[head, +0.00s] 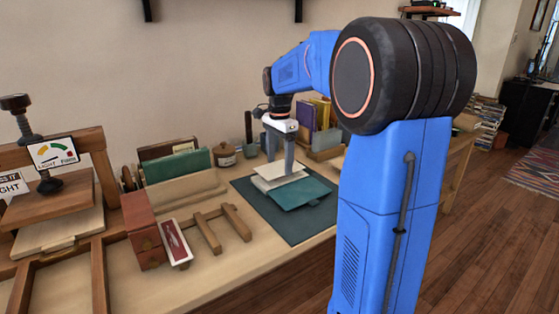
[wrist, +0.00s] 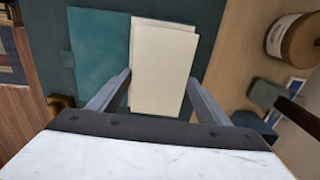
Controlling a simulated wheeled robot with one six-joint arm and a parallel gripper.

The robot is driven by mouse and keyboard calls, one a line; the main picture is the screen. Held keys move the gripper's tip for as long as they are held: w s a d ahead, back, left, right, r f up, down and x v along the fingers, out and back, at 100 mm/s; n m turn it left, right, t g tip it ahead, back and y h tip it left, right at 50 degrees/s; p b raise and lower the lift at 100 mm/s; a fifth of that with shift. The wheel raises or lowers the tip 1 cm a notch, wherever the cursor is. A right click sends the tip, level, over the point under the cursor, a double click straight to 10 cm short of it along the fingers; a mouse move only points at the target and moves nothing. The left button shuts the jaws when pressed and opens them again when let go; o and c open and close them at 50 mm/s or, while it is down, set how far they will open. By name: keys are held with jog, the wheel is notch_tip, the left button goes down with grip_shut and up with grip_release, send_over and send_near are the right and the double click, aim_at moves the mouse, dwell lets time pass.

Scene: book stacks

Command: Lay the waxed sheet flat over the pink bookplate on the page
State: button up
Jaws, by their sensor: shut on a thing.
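My gripper (head: 279,166) is shut on the cream waxed sheet (wrist: 164,65), with one finger at each long side of it in the wrist view. The sheet (head: 268,171) is over the page of an open book. It looks roughly level; I cannot tell whether it touches the page. The page (wrist: 165,22) shows as a thin pale margin past the sheet's far end. The book's teal cover (wrist: 98,45) lies open to the left in the wrist view and toward the front right in the head view (head: 298,193). The pink bookplate is not visible; the sheet covers most of the page.
The book lies on a dark green mat (head: 262,206). A press with a gauge (head: 50,190), a red box (head: 142,228) and wooden pieces (head: 208,232) stand left. Upright books (head: 320,115) stand behind. A round jar (head: 225,155) is at the back. The mat's front is clear.

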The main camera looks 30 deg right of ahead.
aim_at(280, 168)
jog(key=shift+f, duration=0.6)
jog(key=o, duration=1)
jog(key=shift+r, duration=0.1)
notch_tip(280, 168, up, 13)
jog(key=shift+r, duration=0.1)
